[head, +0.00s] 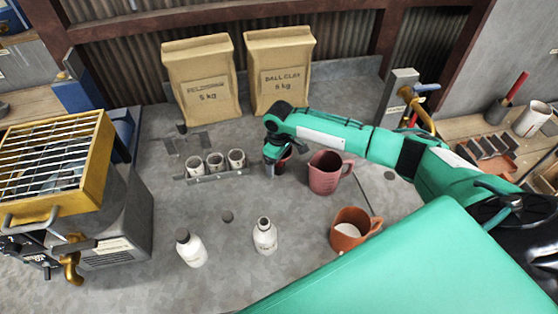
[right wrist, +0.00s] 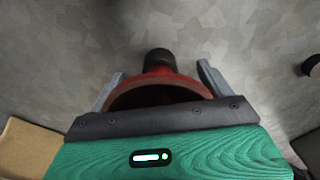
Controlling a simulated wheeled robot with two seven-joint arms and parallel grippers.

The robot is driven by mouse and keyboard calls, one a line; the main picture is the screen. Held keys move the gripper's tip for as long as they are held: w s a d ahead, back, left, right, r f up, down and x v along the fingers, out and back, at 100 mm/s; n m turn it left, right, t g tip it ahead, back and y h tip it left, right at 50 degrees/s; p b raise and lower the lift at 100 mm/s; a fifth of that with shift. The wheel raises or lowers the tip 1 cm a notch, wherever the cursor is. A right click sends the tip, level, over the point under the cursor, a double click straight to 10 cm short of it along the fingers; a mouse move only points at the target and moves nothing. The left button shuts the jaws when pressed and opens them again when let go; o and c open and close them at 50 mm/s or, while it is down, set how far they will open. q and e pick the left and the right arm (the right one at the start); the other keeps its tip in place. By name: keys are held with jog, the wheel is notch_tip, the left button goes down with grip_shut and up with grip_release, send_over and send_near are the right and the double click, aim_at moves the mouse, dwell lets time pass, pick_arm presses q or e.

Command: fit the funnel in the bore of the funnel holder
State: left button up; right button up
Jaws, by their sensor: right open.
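The funnel (right wrist: 160,88) is dark red and lies between the spread fingers of my right gripper (right wrist: 160,85) in the right wrist view. Gaps show beside its rim, so the gripper is open around it. In the head view the right gripper (head: 276,157) hangs low over the bench and mostly hides the funnel. A short dark cylinder (right wrist: 158,57) shows at the funnel's narrow end; I cannot tell whether it is the spout or part of the holder. The funnel holder and its bore cannot be made out clearly. My left gripper is not in view.
A rack with three pale cups (head: 215,163) stands left of the gripper. A pink jug (head: 327,172) stands close on its right, an orange mug (head: 352,230) nearer. Two white bottles (head: 264,237) stand in front. Paper sacks (head: 199,80) stand behind; a grated burner (head: 60,150) is at left.

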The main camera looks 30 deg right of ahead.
jog(key=shift+o, duration=0.2)
jog(key=o, duration=0.4)
jog(key=shift+c, duration=0.2)
notch_tip(320, 180, up, 14)
jog(key=b, duration=0.3)
jog(key=shift+f, duration=0.1)
